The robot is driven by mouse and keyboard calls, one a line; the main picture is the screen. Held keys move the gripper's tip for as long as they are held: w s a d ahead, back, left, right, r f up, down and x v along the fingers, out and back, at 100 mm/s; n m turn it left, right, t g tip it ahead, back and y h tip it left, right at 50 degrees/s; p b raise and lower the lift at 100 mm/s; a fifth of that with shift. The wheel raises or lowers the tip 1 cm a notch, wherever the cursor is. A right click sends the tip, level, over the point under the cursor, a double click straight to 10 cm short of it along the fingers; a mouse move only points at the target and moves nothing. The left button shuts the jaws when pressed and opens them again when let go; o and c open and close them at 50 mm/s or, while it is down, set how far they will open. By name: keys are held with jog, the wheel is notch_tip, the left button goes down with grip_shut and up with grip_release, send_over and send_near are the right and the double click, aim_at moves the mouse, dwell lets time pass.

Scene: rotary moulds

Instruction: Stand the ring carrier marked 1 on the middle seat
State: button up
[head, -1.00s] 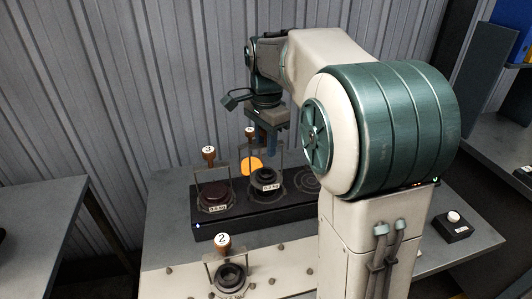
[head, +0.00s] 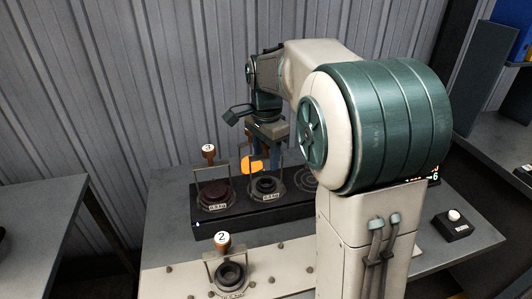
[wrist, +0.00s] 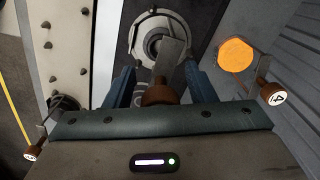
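Carrier 1 cannot be picked out; no 1 is legible. A dark block (head: 215,238) has three seats in a row. The middle seat holds a carrier with a dark ring (head: 266,185), also in the wrist view (wrist: 153,40). Its number is not visible. My gripper (head: 270,158) is over the block; its blue fingers (wrist: 160,72) stand apart either side of a brown knob (wrist: 160,95), seemingly that carrier's, with gaps. Carrier 3 (head: 213,190) is on the left seat. The right seat (head: 306,179) looks empty. Carrier 2 (head: 231,272) stands on the cream strip.
A knob (wrist: 278,97) that seems marked 4 is wall-side, near an orange disc (wrist: 235,55). Another numbered knob (wrist: 32,152), too small to read, is at the wrist view's lower left. A button box (head: 454,225) sits right of my arm. The ribbed wall is close behind.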

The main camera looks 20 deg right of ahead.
notch_tip(320, 180, up, 12)
jog(key=shift+r+p, duration=0.2)
jog(key=shift+p, duration=0.35)
jog(key=s+f+n+t, duration=0.1)
jog(key=s+f+n, duration=0.5)
jog(key=s, duration=0.4)
jog(key=s+f+n+t, duration=0.1)
jog(key=s+f+n, duration=0.6)
jog(key=s+f, duration=0.2)
jog(key=shift+s+f+t, duration=0.25)
jog(key=shift+s+t, duration=0.15)
jog(key=shift+s, duration=0.45)
